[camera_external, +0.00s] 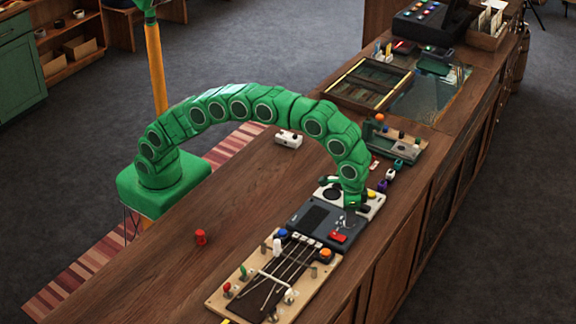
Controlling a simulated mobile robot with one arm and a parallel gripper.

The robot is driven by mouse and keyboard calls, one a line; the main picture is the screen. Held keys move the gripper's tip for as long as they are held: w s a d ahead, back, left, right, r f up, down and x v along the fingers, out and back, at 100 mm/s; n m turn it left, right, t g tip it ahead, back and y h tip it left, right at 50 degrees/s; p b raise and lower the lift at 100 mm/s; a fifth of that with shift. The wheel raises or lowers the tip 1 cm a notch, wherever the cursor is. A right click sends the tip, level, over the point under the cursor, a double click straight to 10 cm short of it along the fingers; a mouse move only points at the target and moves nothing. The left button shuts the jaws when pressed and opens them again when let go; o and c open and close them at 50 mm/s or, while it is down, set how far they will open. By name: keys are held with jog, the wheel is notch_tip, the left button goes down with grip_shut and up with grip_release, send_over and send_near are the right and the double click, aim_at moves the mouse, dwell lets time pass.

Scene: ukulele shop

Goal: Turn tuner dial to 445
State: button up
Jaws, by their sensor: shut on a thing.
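My gripper (354,204) points down at the front right end of my green arm, over the border between a cream panel (373,207) and a dark grey box (311,229). It is shut on what seems to be the tuner dial, which its fingers mostly hide. The cream panel has a round black face (332,193) left of the gripper. The dark box has a darker patch and a red block (338,237) near its front right. The number that the dial points to is too small to read.
A wooden board (232,299) with strings, pegs and coloured knobs lies in front of the dark box. Another knobbed panel (400,152) is behind the gripper. The counter's left part is mostly clear.

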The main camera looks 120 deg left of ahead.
jog(key=o, duration=1)
jog(key=shift+o, duration=0.2)
notch_tip(320, 180, up, 7)
jog(key=shift+r, duration=0.4)
